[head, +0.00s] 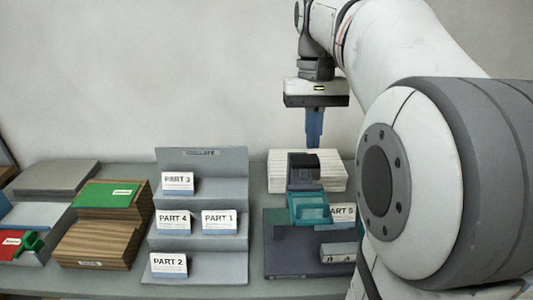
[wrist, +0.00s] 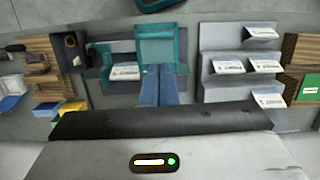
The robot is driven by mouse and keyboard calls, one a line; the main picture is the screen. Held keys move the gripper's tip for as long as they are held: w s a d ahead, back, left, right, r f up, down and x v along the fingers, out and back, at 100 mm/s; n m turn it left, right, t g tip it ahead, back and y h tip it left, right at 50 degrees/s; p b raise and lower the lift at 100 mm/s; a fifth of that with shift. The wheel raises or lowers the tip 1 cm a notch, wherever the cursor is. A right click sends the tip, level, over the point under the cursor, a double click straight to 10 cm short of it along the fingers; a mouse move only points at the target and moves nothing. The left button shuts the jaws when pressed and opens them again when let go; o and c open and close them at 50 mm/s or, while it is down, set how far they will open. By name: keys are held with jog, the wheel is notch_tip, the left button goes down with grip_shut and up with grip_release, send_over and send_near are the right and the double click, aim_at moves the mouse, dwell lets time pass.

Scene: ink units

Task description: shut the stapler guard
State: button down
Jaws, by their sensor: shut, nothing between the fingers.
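The stapler unit stands right of centre in the head view, with a dark upright block (head: 303,163) in front of a white paper stack (head: 333,172). A teal part (head: 309,208), which looks like the guard, sits in front of the dark block; I cannot tell its exact angle. In the wrist view a teal-framed panel (wrist: 160,45) lies just beyond my fingertips. My gripper (head: 314,142) points down with its blue fingers together and empty, above the paper stack. It also shows in the wrist view (wrist: 160,72). I cannot tell whether the fingertips touch anything.
A grey stepped rack (head: 200,262) with several PART cards stands left of the stapler. A PART 5 card (head: 342,212) is beside the teal part. Wooden blocks (head: 103,240) with a green top stand further left. My arm hides the right side.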

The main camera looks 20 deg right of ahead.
aim_at(314, 204)
jog(key=s+f, duration=0.1)
jog(key=f, duration=0.7)
jog(key=s+f, duration=0.1)
jog(key=f, duration=0.3)
jog(key=shift+s+d+f, duration=0.15)
jog(key=shift+s+f, duration=0.05)
jog(key=shift+s, duration=0.15)
